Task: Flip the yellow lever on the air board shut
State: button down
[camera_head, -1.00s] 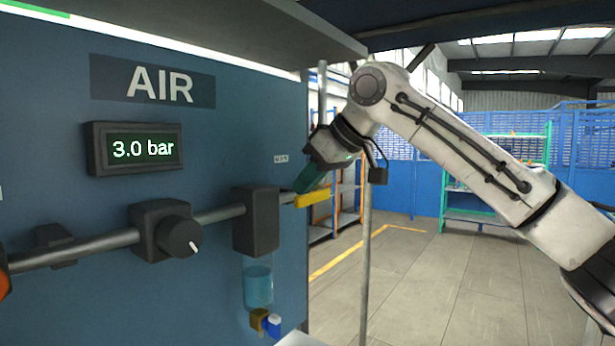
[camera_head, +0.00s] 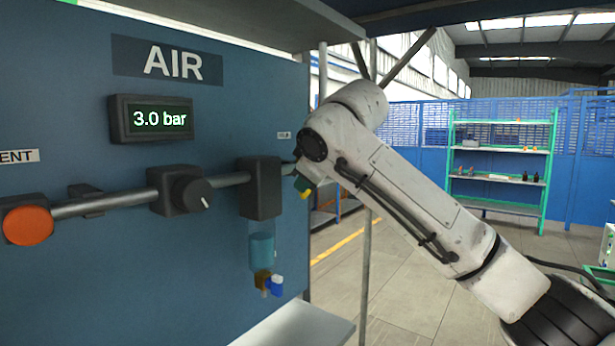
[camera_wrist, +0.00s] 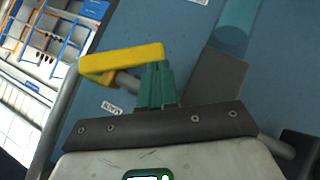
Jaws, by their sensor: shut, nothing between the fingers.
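The yellow lever (camera_wrist: 125,61) is beside my gripper's fingers in the wrist view. In the head view only a small yellow bit (camera_head: 305,194) shows below my gripper, the rest being hidden. My gripper (camera_wrist: 155,82) has its green fingers shut and empty. The fingertips are close to the lever's right end in the wrist view; I cannot tell whether they touch. In the head view my gripper (camera_head: 302,184) is just right of the dark block on the pipe. The blue air board (camera_head: 120,260) carries the AIR sign and a display reading 3.0 bar.
A pipe (camera_head: 120,202) runs across the board, with an orange button (camera_head: 28,225), a dark knob (camera_head: 190,193) and a dark block (camera_head: 261,188) over a clear blue bowl (camera_head: 262,248). A grey post (camera_head: 367,270) stands right of the board. A green shelf (camera_head: 500,180) is far behind.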

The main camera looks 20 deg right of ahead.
jog(key=w+d+f+n+t+h+b, duration=0.4)
jog(key=d+f+n+t+b, duration=0.1)
jog(key=f+b, duration=0.3)
jog(key=shift+n+t+b, duration=0.3)
jog(key=shift+t+b, duration=0.15)
jog(key=shift+t, duration=0.45)
jog(key=shift+f, duration=0.2)
